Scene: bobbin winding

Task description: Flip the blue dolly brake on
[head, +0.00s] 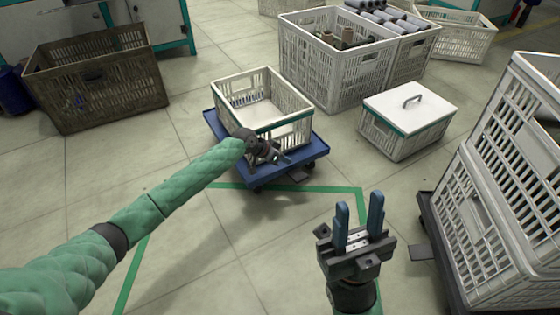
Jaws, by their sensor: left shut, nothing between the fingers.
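The blue dolly (312,149) stands on the floor in the upper middle of the head view, with a white crate (288,97) on it. A small dark flat piece (301,175), perhaps the brake pedal, sticks out below the dolly's front right edge; I cannot tell its position. My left gripper (280,160) is shut and empty at the dolly's near edge, in front of the crate. I cannot tell whether it touches the dolly. Part of the dolly's near side is hidden behind my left arm. My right gripper (358,224) is open and empty, fingers apart, in the lower middle.
Stacked white crates (490,196) stand on a dark dolly (452,262) at the right. A lidded white box (408,114) and a large crate with spools (340,72) stand behind. A brown crate (96,80) is at upper left. Green floor tape (330,189) crosses clear floor.

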